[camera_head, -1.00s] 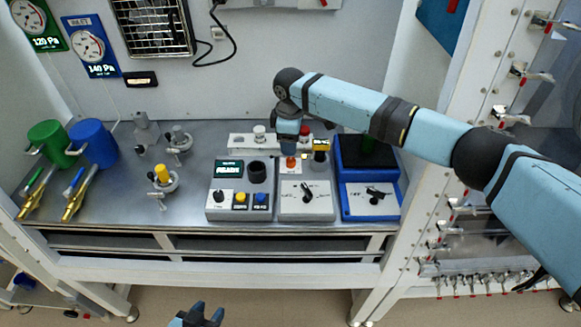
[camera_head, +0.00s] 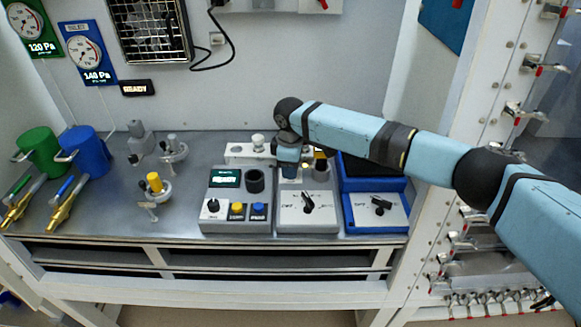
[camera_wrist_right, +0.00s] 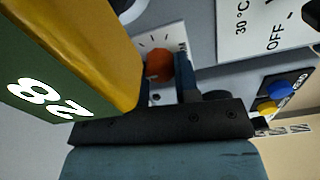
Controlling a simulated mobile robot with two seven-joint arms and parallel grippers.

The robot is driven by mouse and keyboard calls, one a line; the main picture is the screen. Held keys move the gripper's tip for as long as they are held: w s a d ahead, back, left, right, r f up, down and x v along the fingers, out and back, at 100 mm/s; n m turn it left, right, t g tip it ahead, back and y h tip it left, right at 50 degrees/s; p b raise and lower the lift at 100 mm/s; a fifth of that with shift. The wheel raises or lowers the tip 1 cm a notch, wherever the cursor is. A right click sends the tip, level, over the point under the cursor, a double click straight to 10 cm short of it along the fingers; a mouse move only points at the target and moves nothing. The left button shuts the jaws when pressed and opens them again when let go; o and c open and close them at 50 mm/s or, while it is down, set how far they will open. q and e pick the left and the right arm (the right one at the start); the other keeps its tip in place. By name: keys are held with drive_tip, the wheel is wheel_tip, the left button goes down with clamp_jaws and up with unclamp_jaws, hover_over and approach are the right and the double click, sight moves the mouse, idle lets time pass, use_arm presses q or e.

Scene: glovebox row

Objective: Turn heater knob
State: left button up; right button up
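In the right wrist view, a round orange-red knob (camera_wrist_right: 160,66) sits on a white panel with tick marks. My right gripper (camera_wrist_right: 166,72) is open, with the knob between its fingers. One dark blue finger shows just right of the knob; a yellow and green display block (camera_wrist_right: 85,55) mostly covers the other. I cannot tell whether the fingers touch the knob. My left gripper is out of view.
A blue device (camera_head: 402,225) with a black knob stands right of the grey box. A control box with buttons (camera_head: 214,222) stands to the left. Further left are a valve with a yellow cap (camera_head: 154,182) and blue (camera_head: 90,155) and green (camera_head: 42,150) mugs.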

drive_tip(key=c, duration=0.4)
drive_tip(key=m+p, duration=0.1)
drive_tip(key=p, duration=0.1)
drive_tip(key=shift+r+m+p, duration=0.2)
drive_tip(key=shift+m+p, duration=0.1)
drive_tip(key=m+p, duration=0.2)
drive_tip(key=p, duration=0.1)
drive_tip(key=shift+m, duration=0.3)
drive_tip(key=shift+f+m+p, duration=0.2)
drive_tip(key=shift+m+p, duration=0.65)
drive_tip(key=shift+m, duration=0.05)
drive_tip(key=o, duration=1)
drive_tip(key=shift+c, duration=0.2)
